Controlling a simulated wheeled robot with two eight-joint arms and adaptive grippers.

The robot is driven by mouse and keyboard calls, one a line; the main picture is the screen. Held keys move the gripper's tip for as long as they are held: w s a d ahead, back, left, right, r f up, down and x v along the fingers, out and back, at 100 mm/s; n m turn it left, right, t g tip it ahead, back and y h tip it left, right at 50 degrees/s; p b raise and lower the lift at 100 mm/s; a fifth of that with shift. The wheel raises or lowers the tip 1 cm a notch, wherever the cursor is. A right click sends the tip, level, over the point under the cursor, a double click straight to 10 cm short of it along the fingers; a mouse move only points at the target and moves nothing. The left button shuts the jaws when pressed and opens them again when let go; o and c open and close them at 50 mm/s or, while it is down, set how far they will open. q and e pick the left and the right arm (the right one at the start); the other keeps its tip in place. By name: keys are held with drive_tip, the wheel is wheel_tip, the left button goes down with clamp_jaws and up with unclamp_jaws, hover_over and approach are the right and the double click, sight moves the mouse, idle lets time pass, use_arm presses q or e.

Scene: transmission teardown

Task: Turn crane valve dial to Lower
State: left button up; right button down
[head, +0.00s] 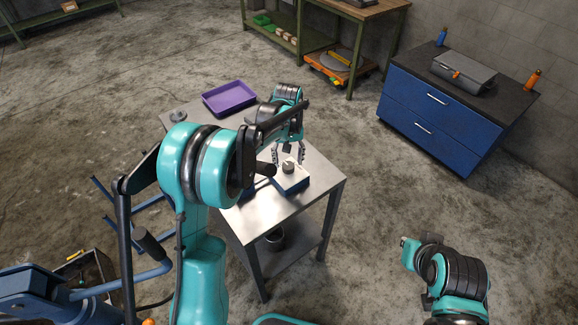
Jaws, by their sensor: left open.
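A small box with a pale top and blue sides (291,182) sits on the metal table. A dark round knob (288,168) stands on its top and looks like the valve dial; its markings are too small to read. My left gripper (289,160) is open, pointing down, with its fingers just above or around the knob; I cannot tell if they touch it. Blue metal parts, seemingly the crane, show at the lower left (25,287). My right arm shows at the lower right, but I make out no gripper fingers on it.
The metal table (315,207) also holds a purple tray (229,98) at the back. A bucket (275,239) stands on its lower shelf. A blue drawer cabinet (430,112) is at the right and a wooden bench (368,12) behind. The floor between table and cabinet is clear.

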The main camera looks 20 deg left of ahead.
use_arm(q)
drive_tip(key=shift+w+f, duration=0.1)
drive_tip(key=shift+f, duration=1.1)
drive_tip(key=shift+c, duration=0.2)
drive_tip(key=c, duration=1.1)
